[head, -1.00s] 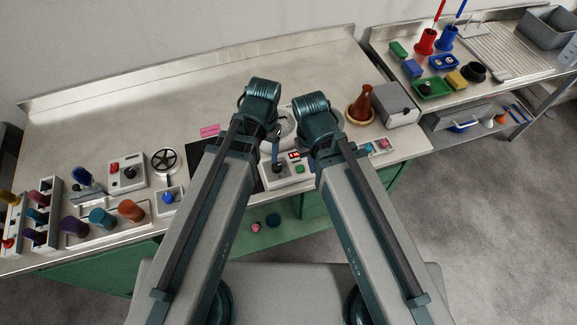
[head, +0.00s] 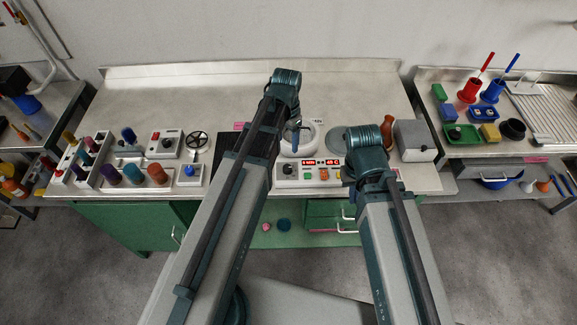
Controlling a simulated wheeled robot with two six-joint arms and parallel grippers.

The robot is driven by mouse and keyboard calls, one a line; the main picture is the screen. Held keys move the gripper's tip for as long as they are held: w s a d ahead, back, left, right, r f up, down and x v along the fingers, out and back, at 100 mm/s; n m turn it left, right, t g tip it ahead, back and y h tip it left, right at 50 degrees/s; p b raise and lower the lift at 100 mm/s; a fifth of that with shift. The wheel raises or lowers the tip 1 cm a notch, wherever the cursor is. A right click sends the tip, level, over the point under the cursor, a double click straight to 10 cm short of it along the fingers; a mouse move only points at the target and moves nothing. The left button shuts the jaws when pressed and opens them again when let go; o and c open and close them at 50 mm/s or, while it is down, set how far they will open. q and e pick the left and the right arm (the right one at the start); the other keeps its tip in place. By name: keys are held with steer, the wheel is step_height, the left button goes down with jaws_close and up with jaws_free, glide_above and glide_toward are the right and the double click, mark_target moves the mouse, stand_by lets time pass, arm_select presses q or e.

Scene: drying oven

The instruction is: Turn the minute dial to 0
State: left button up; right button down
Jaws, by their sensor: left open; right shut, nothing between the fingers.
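The control panel (head: 296,178) is a low white box at the front of the bench, between my arms. Two red displays (head: 320,162) glow on it; the left digits are too small to read surely and the right looks like 45 C. A dark round knob (head: 282,169) shows small at its left end, partly beside my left arm; its setting cannot be read. My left gripper (head: 296,136) hangs below the raised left arm, open, in front of a white ring-shaped device (head: 312,139) behind the panel. My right gripper is hidden behind its own arm, whose joint covers the panel's right end.
A grey box (head: 416,135) and a brown flask (head: 387,128) stand right of my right arm. A black handwheel (head: 197,141), racks and coloured pots stand at the left. The rear of the bench (head: 210,90) is clear.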

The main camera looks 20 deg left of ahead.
mark_target(287, 167)
arm_select(q)
step_height(287, 167, down, 14)
steer(key=b, duration=1.3)
steer(key=shift+r, duration=0.25)
steer(key=shift+r, duration=0.1)
jaws_close()
